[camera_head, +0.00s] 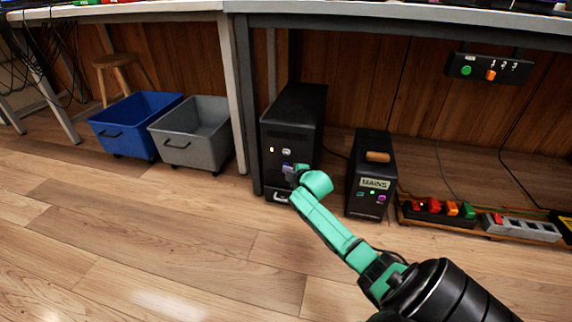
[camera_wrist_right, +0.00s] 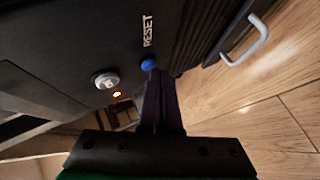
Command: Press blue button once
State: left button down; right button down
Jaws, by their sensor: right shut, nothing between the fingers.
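The blue button (camera_wrist_right: 148,65) is on the front of a black computer case (camera_head: 292,108), beside the printed word RESET. My right gripper (camera_head: 289,169) is at the front of this case in the head view. Its dark fingers (camera_wrist_right: 159,80) are shut and empty in the right wrist view. Their tips are at the lower edge of the blue button; I cannot tell whether they touch it. In the head view the gripper covers that spot, so I cannot make the button out there. My left gripper is not in view.
A case handle (camera_wrist_right: 246,40) stands out. A box labelled MAINS (camera_head: 372,160) is to the right, with power strips (camera_head: 440,212) further right. Blue (camera_head: 125,125) and grey (camera_head: 190,135) bins are left.

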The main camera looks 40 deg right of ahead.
jog(key=shift+s+a+p, duration=0.3)
jog(key=shift+a, duration=0.15)
jog(key=s+a+p, duration=0.1)
jog(key=a+p, duration=0.1)
jog(key=s+a+p, duration=0.1)
jog(key=a+p, duration=0.1)
jog(key=shift+s, duration=0.4)
dwell(0.6)
